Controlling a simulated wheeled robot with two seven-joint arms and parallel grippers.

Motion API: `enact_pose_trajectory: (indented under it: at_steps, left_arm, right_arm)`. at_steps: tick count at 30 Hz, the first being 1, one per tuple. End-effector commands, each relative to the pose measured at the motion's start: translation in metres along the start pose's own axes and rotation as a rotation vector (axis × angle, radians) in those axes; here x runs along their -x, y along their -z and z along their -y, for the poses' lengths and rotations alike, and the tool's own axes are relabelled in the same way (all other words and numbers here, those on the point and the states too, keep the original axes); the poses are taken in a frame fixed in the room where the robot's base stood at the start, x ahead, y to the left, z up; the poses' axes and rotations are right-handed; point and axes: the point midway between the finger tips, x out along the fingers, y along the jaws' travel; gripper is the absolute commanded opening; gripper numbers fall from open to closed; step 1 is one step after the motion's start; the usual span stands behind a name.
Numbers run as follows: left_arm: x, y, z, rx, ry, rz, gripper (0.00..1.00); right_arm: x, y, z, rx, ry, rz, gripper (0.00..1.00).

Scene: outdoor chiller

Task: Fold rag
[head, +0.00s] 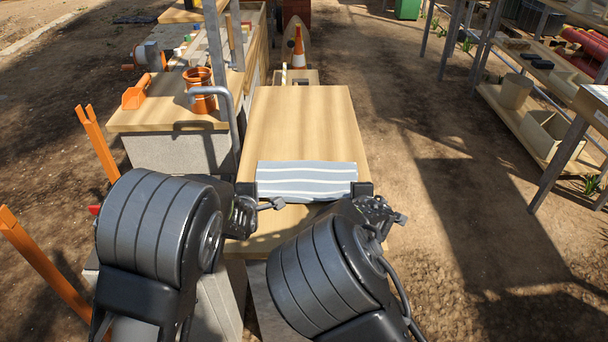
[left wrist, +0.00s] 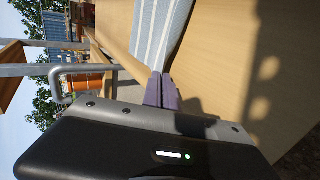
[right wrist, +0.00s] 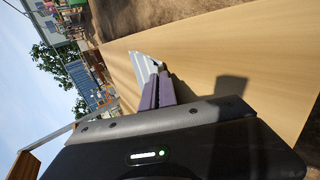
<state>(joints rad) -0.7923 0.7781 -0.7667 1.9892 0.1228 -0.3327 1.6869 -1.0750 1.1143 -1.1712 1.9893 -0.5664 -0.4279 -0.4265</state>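The rag (head: 305,178) is light blue-grey with white stripes. In the head view it spans between my two grippers near the front edge of the wooden tabletop (head: 303,115). My left gripper (head: 247,189) is shut on the rag's left near corner; in the left wrist view the purple fingertips (left wrist: 161,78) are together at the rag (left wrist: 158,35). My right gripper (head: 363,188) is shut on the right near corner; in the right wrist view its fingers (right wrist: 156,76) are together with the rag (right wrist: 144,65) at their tips. Whether the rag's front edge touches the table is unclear.
A traffic cone (head: 298,50) stands beyond. Shelves (head: 525,120) are at the right. The tabletop behind the rag is clear.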

Motion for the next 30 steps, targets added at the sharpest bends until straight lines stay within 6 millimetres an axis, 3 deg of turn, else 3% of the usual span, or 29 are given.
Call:
enact_pose_trajectory:
  at_steps: [6,21,26,30]
  left_arm:
    - [0.0,0.0,0.0,0.0,-0.001,0.0,0.0]
    - [0.0,0.0,0.0,0.001,0.0,0.0,0.4]
    - [0.006,0.0,-0.004,0.003,-0.001,0.0,0.4]
    - [0.023,-0.001,-0.016,0.004,-0.003,0.003,0.4]
  right_arm:
    - [0.0,0.0,0.0,0.0,-0.001,0.0,0.0]
    - [0.0,0.0,0.0,0.0,0.0,0.001,0.4]
    - [0.006,0.0,-0.004,-0.003,-0.001,-0.001,0.4]
    - [0.023,0.001,-0.016,-0.005,-0.003,-0.003,0.4]
